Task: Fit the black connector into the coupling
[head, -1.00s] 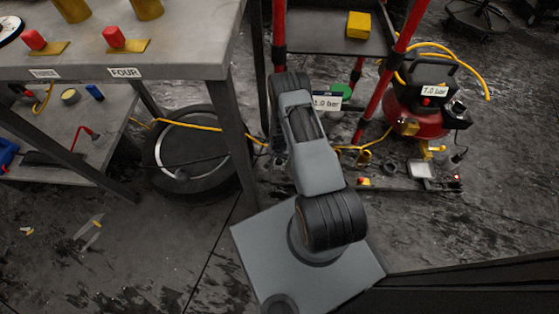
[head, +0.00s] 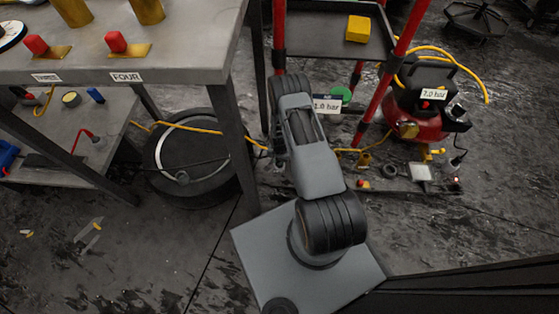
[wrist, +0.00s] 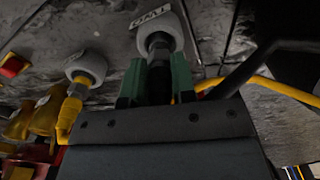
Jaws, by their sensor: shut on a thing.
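In the wrist view, my gripper (wrist: 157,82) has two green fingers shut on the black connector (wrist: 157,54). The connector points up the picture at a pale round coupling (wrist: 171,22) marked TWO. Its tip overlaps the coupling's dark mouth in the picture. I cannot tell whether it is inside or just in front. In the head view my arm hides the gripper, the connector and the coupling.
Left of the gripper in the wrist view is another pale coupling (wrist: 87,66) with a yellow fitting (wrist: 70,108). A yellow hose (wrist: 275,88) runs right. The head view shows a workbench (head: 190,62), a red compressor (head: 414,125) and a red-legged cart (head: 405,32).

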